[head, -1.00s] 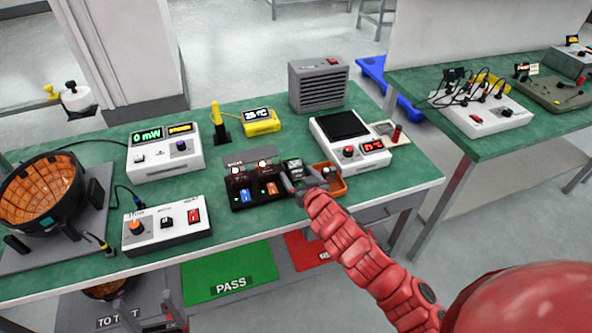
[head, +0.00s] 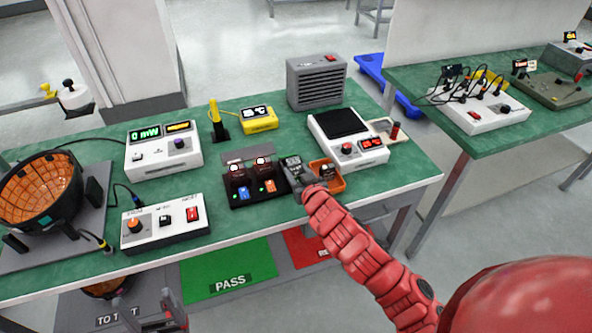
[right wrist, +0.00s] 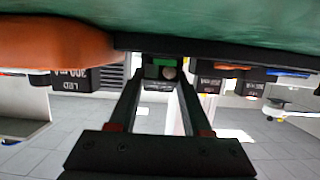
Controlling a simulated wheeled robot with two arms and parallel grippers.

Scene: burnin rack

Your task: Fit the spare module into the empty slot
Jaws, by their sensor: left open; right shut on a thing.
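The dark rack (head: 256,200) stands near the front of the green table with two dark modules (head: 237,177) in it and blue and orange switches in front. My right gripper (head: 296,181) is at the rack's right end, shut on a dark module (head: 291,162) with a pale label. The right wrist view shows this module (right wrist: 160,72) between the fingers, with a green patch and a round pale knob. I cannot tell whether it is seated; the slot is hidden. Another module (head: 328,172) lies in the orange tray (head: 340,184). My left gripper (head: 146,312) is open, low at the lower left, below the table front.
A white unit with a red display (head: 347,140) is behind the tray. A grey heater-like box (head: 316,82) and a yellow meter (head: 259,119) stand further back. A white control box (head: 165,223) is left of the rack. The front right tabletop is clear.

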